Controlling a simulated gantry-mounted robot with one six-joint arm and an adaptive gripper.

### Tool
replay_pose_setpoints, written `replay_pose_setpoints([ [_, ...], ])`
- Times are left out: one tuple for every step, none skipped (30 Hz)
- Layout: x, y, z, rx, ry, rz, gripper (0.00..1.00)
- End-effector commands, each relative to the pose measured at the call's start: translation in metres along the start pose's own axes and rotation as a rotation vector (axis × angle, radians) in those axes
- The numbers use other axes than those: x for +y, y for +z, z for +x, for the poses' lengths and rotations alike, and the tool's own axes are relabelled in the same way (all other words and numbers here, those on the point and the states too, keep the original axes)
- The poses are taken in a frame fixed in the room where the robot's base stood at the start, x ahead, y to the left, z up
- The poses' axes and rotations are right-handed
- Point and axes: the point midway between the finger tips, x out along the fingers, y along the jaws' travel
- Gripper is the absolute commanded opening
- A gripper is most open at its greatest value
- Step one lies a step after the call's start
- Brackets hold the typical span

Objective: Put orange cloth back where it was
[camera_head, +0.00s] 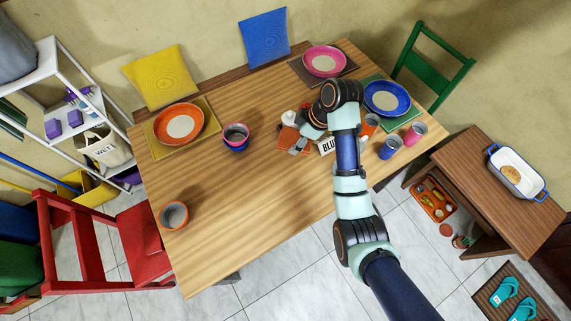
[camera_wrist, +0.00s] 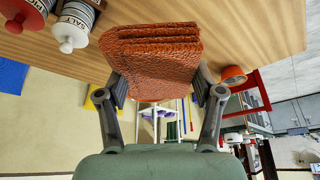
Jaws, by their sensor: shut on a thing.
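The orange cloth (camera_wrist: 155,55) is folded in layers with a rough, textured surface. In the wrist view it sits between the two fingers of my gripper (camera_wrist: 162,92), which is shut on it. In the head view the cloth (camera_head: 287,138) shows as an orange patch beside my gripper (camera_head: 299,148), over the middle of the wooden table (camera_head: 230,195). My arm hides part of this area. I cannot tell whether the cloth touches the table.
A salt jar (camera_wrist: 74,24) and a red-lidded jar (camera_wrist: 25,14) stand near the cloth. A white "BLU" label (camera_head: 327,147) is just right of my gripper. The table's left front is mostly clear.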

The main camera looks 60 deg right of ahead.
Motion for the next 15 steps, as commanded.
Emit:
replay_pose_setpoints([
  [-0.001, 0.003, 0.007, -0.001, -0.003, 0.001, 0.29],
  [-0.001, 0.005, 0.013, -0.002, -0.004, 0.002, 0.29],
  [-0.002, 0.009, 0.023, -0.003, -0.005, 0.003, 0.29],
  [-0.002, 0.013, 0.031, -0.003, -0.005, 0.003, 0.29],
  [-0.002, 0.017, 0.040, -0.003, -0.005, 0.003, 0.29],
  [-0.002, 0.022, 0.053, -0.004, -0.006, 0.004, 0.29],
  [-0.002, 0.026, 0.062, -0.004, -0.005, 0.004, 0.29],
  [-0.002, 0.029, 0.071, -0.004, -0.005, 0.003, 0.29],
  [-0.002, 0.034, 0.083, -0.004, -0.005, 0.003, 0.29],
  [-0.002, 0.038, 0.092, -0.004, -0.005, 0.004, 0.29],
  [-0.002, 0.042, 0.101, -0.003, -0.004, 0.004, 0.29],
  [-0.002, 0.046, 0.112, -0.003, -0.004, 0.003, 0.29],
  [-0.002, 0.049, 0.119, -0.003, -0.003, 0.003, 0.29],
  [-0.002, 0.052, 0.125, -0.003, -0.003, 0.003, 0.29],
  [-0.001, 0.054, 0.132, -0.002, -0.002, 0.003, 0.29],
])
